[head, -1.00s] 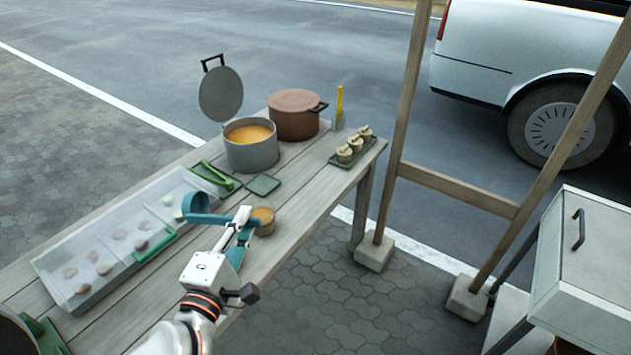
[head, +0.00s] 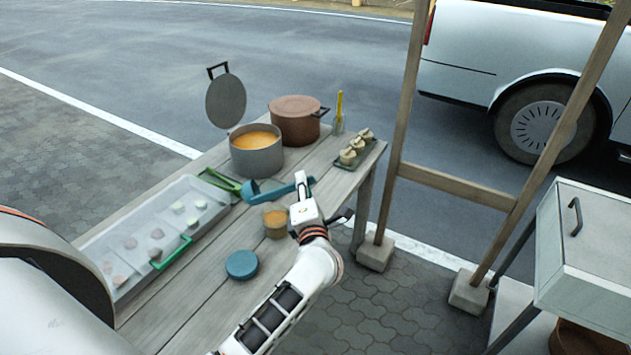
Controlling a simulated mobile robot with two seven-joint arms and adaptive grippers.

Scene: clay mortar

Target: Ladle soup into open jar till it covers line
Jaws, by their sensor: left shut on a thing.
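My left gripper (head: 301,186) is shut on the handle of a blue ladle (head: 276,191). The grey soup pot (head: 256,158) stands open behind, with orange soup (head: 256,140) inside. A round blue lid (head: 242,264) lies on the table in front of the jar. My right gripper is not in view.
A wooden post (head: 398,140) rises beyond the table's right.

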